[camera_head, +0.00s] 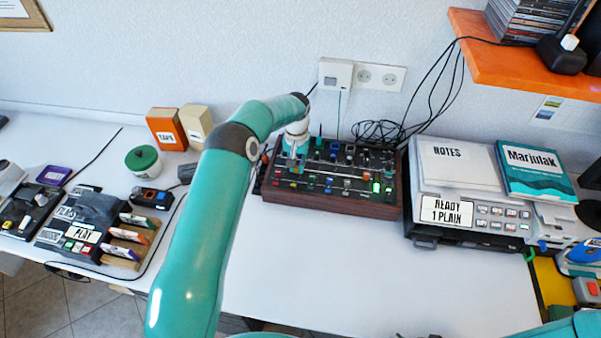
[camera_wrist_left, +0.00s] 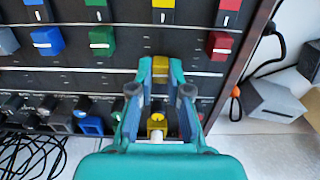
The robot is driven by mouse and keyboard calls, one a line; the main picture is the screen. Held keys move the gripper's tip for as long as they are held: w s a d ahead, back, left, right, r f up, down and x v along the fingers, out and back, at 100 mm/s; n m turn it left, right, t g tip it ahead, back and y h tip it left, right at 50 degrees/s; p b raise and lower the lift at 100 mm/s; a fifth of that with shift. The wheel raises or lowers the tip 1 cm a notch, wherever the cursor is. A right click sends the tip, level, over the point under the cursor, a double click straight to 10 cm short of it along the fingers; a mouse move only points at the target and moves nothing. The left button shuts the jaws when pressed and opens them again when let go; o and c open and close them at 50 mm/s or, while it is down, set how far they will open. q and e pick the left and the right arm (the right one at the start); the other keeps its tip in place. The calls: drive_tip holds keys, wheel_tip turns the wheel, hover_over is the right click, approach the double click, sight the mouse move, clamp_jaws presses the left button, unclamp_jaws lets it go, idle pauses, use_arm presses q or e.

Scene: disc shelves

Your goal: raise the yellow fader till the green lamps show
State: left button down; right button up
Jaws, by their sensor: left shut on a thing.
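The mixing console (camera_head: 330,200) has a dark top, wooden sides and rows of coloured caps. My left gripper (camera_head: 293,160) reaches down onto its left part; in the left wrist view the gripper (camera_wrist_left: 160,70) is shut on the yellow fader (camera_wrist_left: 160,66). The yellow cap sits slightly off the line of the grey, blue, green (camera_wrist_left: 102,42) and red (camera_wrist_left: 219,45) caps, toward the knob rows. A small bright green light (camera_head: 376,187) shows at the console's right part in the head view. I cannot tell which lamps belong to the yellow fader. My right gripper is out of view.
A tape box (camera_head: 167,130) and a green-lidded jar (camera_head: 142,160) stand to the left.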

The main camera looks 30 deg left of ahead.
use_arm(q)
drive_tip(key=shift+w+a+f, duration=0.1)
drive_tip(key=shift+a, duration=0.2)
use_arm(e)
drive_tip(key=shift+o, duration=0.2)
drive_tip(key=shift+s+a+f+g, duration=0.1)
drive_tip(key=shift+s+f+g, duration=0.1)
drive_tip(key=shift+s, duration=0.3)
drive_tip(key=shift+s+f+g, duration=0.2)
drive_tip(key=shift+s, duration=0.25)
use_arm(q)
drive_tip(key=shift+d, duration=0.1)
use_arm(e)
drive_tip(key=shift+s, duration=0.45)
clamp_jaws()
use_arm(q)
drive_tip(key=c, duration=1.2)
unclamp_jaws()
drive_tip(key=shift+s, duration=0.2)
drive_tip(key=shift+o, duration=0.4)
drive_tip(key=shift+w+d, duration=0.1)
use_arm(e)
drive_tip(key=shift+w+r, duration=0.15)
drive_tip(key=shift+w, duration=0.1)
use_arm(q)
drive_tip(key=shift+d, duration=0.1)
drive_tip(key=shift+r, duration=0.2)
